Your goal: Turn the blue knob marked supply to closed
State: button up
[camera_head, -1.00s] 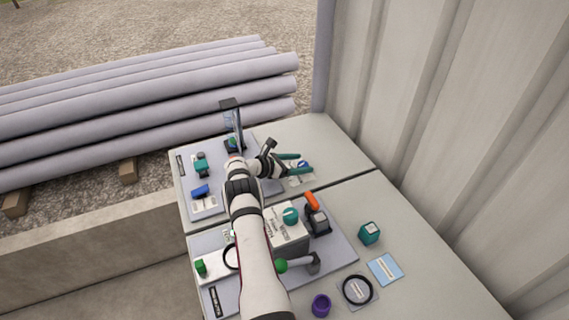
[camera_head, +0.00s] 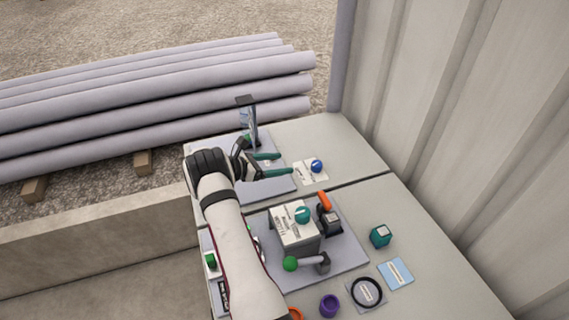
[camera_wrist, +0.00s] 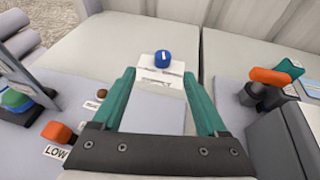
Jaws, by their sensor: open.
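The blue knob (camera_head: 317,165) sits on a white labelled plate (camera_head: 309,177) on the far panel. In the wrist view the knob (camera_wrist: 162,59) shows a white mark on its top, and its plate (camera_wrist: 160,76) has lettering too small to read. My gripper (camera_head: 286,163) is open and empty, its two teal fingers pointing at the knob. In the head view the fingertips are left of the knob and apart from it. In the wrist view the knob lies beyond the gap between the fingertips (camera_wrist: 159,74).
An upright post with a dark top (camera_head: 247,100) stands left of the knob. The bench right of the knob is clear.

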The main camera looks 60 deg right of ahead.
aim_at(315, 165)
jog(key=s+a+n+t, duration=0.1)
jog(key=s+a+n+t+h, duration=0.1)
jog(key=s+n+t, duration=0.1)
jog(key=shift+s+a+f, duration=0.2)
jog(key=shift+s, duration=0.05)
jog(key=shift+s+d+f, duration=0.1)
jog(key=shift+s+f, duration=0.1)
jog(key=x, duration=1.5)
jog(key=shift+w+d, duration=0.15)
jog(key=shift+w, duration=0.1)
